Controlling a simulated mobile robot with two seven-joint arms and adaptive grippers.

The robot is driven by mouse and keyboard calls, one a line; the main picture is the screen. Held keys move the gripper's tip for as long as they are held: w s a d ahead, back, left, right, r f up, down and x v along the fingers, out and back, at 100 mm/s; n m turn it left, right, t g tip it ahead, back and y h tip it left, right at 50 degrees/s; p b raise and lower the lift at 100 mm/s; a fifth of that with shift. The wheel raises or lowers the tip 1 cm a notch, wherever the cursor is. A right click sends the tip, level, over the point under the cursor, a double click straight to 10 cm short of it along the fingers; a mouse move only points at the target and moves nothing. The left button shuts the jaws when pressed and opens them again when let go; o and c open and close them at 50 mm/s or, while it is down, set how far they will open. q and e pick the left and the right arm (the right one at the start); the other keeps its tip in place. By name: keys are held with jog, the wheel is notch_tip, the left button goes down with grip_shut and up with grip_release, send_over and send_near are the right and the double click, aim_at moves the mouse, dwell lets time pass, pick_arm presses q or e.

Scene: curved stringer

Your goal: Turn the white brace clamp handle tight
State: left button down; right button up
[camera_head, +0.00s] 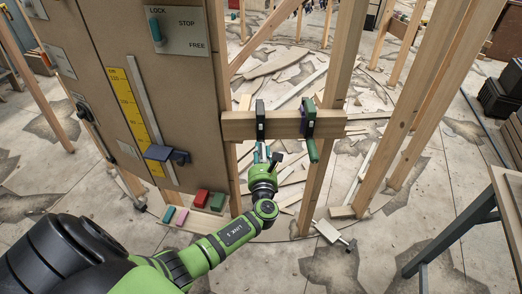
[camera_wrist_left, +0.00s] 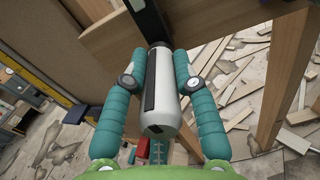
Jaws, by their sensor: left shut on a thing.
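The white brace clamp handle (camera_wrist_left: 158,95) fills the middle of the left wrist view, a pale cylinder with a dark strip, below a black clamp bar. My left gripper (camera_head: 262,153) is shut on this handle, with one teal finger along each side in the wrist view (camera_wrist_left: 160,72). In the head view, the black clamp (camera_head: 260,120) sits on the horizontal wooden brace (camera_head: 285,125), just above my gripper. The gripper mostly hides the handle there. My right gripper is not in view.
A second clamp with a green handle (camera_head: 312,150) hangs on the brace to the right. Wooden posts (camera_head: 340,60) stand close on the right. A brown panel (camera_head: 175,90) with a yellow scale (camera_head: 130,115) is on the left. Wood scraps litter the floor.

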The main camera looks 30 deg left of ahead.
pick_arm(q)
jog(key=shift+m, duration=0.4)
jog(key=c, duration=1)
grip_release()
jog(key=shift+f, duration=0.1)
jog(key=v, duration=1.2)
